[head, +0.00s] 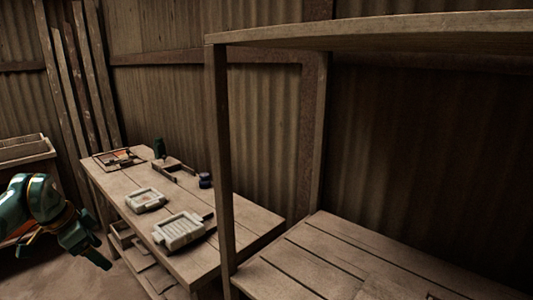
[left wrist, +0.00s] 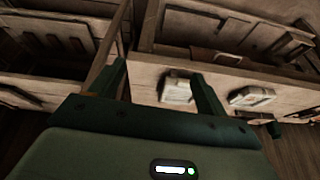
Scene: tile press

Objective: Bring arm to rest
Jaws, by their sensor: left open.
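My left arm, dark green with a brass-coloured band, comes in at the left of the head view. Its gripper (head: 90,250) hangs beside the near left side of the workbench (head: 230,223), apart from it, over the floor. In the left wrist view the two fingers of the left gripper (left wrist: 162,86) stand wide apart with nothing held between them. Beyond them a pale mould-like block (left wrist: 177,91) shows, and a second pale block (left wrist: 250,96) lies to the right. My right gripper is in neither view.
On the bench are a pale frame (head: 145,199), a larger pale mould (head: 180,231), a tray (head: 118,158) and small dark items (head: 205,181). A tall wooden shelf (head: 218,150) stands at right. Planks (head: 88,80) lean at the back left. Floor shows left of the bench.

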